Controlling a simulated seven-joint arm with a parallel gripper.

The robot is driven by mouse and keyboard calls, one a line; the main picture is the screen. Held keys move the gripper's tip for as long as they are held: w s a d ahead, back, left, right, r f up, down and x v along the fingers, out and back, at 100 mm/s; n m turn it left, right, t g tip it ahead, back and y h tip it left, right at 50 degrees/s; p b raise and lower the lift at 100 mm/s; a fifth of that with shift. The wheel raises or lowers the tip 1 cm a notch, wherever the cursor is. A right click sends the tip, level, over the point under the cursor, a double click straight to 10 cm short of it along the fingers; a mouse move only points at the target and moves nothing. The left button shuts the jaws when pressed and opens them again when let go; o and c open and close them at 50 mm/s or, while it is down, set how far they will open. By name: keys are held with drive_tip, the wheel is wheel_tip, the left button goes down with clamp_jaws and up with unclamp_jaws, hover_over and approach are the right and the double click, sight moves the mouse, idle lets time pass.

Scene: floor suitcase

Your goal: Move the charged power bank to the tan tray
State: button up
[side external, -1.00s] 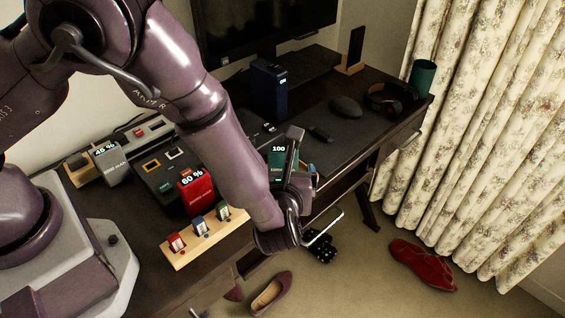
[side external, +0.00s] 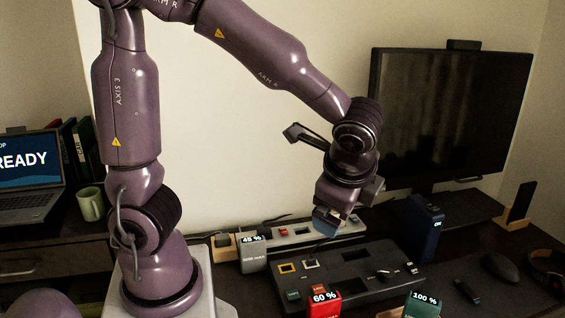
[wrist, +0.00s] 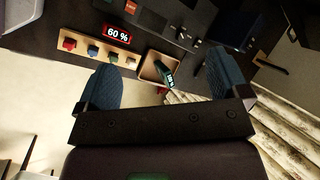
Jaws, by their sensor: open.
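The green power bank (side external: 423,305) reads 100 % and shows at the bottom edge of the side view, its lower part cut off. In the wrist view the green power bank (wrist: 165,74) is tilted in the picture at the tan tray (wrist: 147,70); it appears to stand inside the tray's rim. The red power bank (side external: 324,303) reads 60 % and also shows in the wrist view (wrist: 117,34). The grey power bank (side external: 252,259) reads 45 %. My gripper (side external: 331,222) is open, empty and raised above the desk, apart from the green power bank; its blue fingers show in the wrist view (wrist: 165,82).
A black dock panel (side external: 350,278) lies on the desk, with a grey strip (side external: 310,236) behind it. A dark blue box (side external: 425,228) stands before the monitor (side external: 450,115). A wooden rack (wrist: 85,50) holds small coloured pieces. A mouse (side external: 500,267) lies at right.

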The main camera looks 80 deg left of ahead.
drive_tip(key=s+a+r+n+t+h, duration=0.1)
drive_tip(key=s+r+n+t+h, duration=0.2)
drive_tip(key=s+r+n+h, duration=0.2)
drive_tip(key=shift+s+a+r+n+t, duration=0.35)
drive_tip(key=shift+s+r+n, duration=0.65)
drive_tip(key=shift+s+n, duration=1.25)
drive_tip(key=shift+w+d, duration=0.1)
drive_tip(key=shift+w, duration=0.05)
